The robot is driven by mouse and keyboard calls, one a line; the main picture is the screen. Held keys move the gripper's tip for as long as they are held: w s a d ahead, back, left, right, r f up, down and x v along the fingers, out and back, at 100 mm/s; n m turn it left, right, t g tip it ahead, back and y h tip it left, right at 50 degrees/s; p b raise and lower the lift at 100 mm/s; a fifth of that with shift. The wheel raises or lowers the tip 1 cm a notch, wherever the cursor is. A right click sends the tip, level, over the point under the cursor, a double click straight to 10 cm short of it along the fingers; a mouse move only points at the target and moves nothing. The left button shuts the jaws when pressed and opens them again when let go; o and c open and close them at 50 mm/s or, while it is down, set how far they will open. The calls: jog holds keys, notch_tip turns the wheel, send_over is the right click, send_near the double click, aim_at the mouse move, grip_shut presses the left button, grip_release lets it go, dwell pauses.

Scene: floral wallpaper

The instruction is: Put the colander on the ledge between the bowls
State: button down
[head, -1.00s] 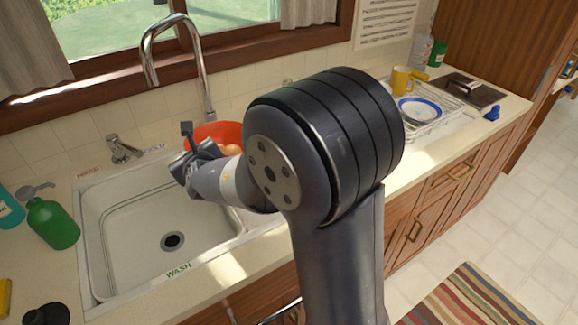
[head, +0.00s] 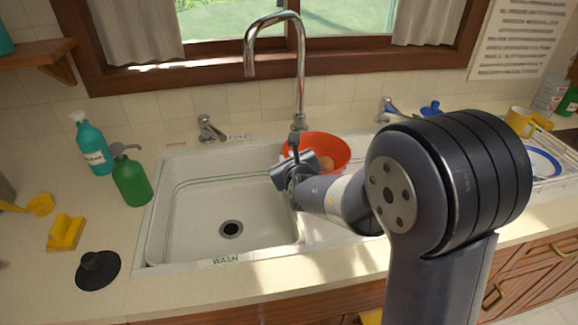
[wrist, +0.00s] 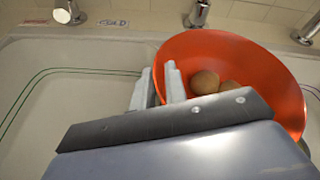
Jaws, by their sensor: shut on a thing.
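The orange-red colander (head: 335,145) is at the back of the sink, by the faucet base, with a few round brown things in it. It also fills the right of the wrist view (wrist: 270,70). My gripper (head: 290,170) is at its left side, fingers pointing back. In the wrist view my gripper's fingers (wrist: 158,88) are shut on the colander's left rim. The left bowl (head: 200,215) of the sink is empty, marked WASH. The ledge (head: 301,232) between the bowls is partly hidden by my arm, as is the right bowl. I cannot tell whether the colander touches the sink.
The tall faucet (head: 299,80) stands right behind the colander. Taps (head: 210,130) flank it. A dish rack with a plate (head: 543,163) is right.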

jog(key=shift+f, duration=0.95)
jog(key=shift+r, duration=0.1)
jog(key=c, duration=1.4)
grip_release()
jog(key=shift+c, duration=0.2)
jog(key=v, duration=1.2)
jog(key=shift+b, duration=0.35)
